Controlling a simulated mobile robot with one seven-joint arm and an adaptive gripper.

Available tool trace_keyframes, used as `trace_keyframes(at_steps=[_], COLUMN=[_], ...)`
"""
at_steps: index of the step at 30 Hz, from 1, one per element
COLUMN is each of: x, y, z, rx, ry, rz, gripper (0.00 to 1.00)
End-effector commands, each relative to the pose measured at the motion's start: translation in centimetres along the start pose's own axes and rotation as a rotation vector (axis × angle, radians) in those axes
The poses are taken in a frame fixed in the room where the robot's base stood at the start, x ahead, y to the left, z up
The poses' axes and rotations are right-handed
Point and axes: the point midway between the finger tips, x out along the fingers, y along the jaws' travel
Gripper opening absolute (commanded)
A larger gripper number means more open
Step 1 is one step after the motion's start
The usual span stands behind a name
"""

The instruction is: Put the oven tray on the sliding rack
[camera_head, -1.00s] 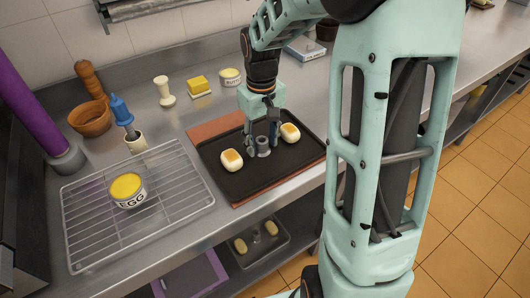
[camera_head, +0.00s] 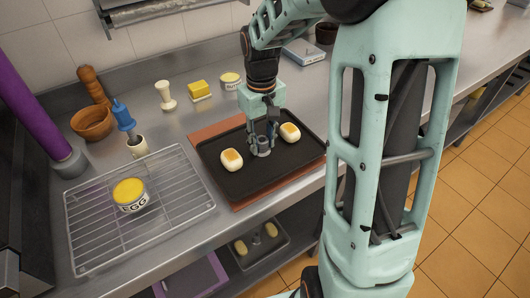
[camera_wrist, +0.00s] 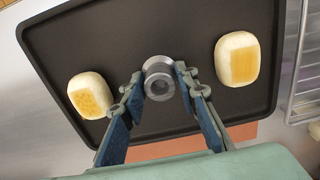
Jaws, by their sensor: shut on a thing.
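The oven tray (camera_head: 258,178) is a black, low-rimmed tray lying on a reddish-brown board on the steel counter. It also shows in the wrist view (camera_wrist: 195,35). A grey metal knob (camera_wrist: 157,67) stands at its middle, with one bun (camera_head: 232,160) to the left and another bun (camera_head: 290,132) to the right. My gripper (camera_head: 263,142) points down at the tray's middle. In the wrist view my gripper (camera_wrist: 162,85) has its blue-padded fingers on either side of the knob, shut on it. The wire rack (camera_head: 180,205), likely the sliding rack, lies left of the tray.
A yellow-topped EGG tin (camera_head: 130,196) stands on the rack. A second tray (camera_head: 258,248) sits on the lower shelf.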

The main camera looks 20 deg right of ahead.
Motion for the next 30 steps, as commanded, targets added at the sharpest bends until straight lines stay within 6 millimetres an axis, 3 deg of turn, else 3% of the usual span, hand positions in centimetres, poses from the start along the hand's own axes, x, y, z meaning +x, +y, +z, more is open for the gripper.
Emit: trace_keyframes(at_steps=[13, 30], x=[-0.6, -4.0], y=[0.0, 0.0], z=[-0.1, -0.1], rx=[0.0, -0.001], ry=[0.002, 0.002], rz=[0.001, 0.001], gripper=[0.0, 0.0])
